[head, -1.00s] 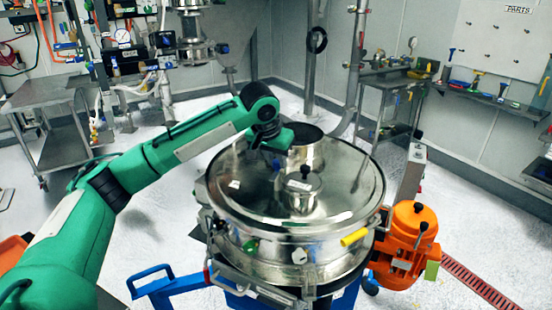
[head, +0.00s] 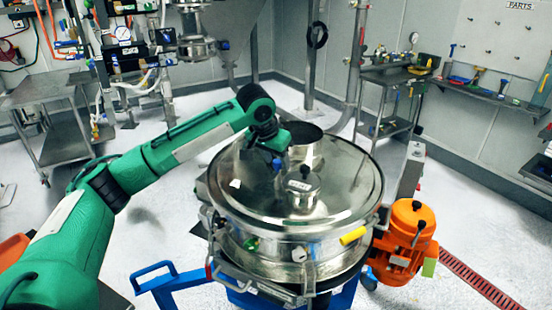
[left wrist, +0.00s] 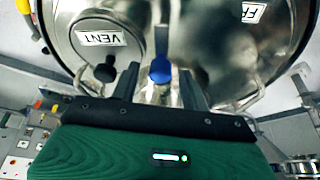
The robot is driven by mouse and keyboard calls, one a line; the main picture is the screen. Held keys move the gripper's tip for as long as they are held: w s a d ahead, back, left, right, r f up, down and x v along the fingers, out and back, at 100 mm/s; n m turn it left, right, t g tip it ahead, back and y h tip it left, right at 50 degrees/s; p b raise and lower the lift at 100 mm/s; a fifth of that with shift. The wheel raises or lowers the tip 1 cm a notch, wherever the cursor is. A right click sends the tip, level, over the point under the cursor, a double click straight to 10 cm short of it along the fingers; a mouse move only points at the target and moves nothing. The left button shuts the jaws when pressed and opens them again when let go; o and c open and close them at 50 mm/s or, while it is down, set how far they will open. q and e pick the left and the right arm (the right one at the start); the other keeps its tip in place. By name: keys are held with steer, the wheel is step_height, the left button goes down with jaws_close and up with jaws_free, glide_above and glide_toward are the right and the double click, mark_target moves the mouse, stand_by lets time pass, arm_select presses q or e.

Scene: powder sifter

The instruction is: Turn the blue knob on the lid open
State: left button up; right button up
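The round steel sifter lid (head: 250,205) fills the middle of the head view. The small blue knob (head: 277,164) stands on it, left of a capped port (head: 302,190). In the left wrist view the blue knob (left wrist: 160,70) shows upright between the fingers of my left gripper (left wrist: 160,88). The fingers are apart, one on each side of the knob, with gaps visible. In the head view my left gripper (head: 274,150) is low over the lid at the knob, its fingers hard to make out. My right gripper is out of view.
A black-knobbed cap with a VENT label (left wrist: 90,38) sits close left of the fingers in the wrist view. An orange motor (head: 408,235) stands to the right, and a blue frame (head: 170,285) is at the front.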

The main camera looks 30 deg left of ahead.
arm_select(q)
steer(key=b+v, duration=0.2)
steer(key=v, duration=1.1)
steer(key=shift+s+r+b, duration=0.2)
steer(key=shift+r+b, duration=0.1)
steer(key=shift+r, duration=0.05)
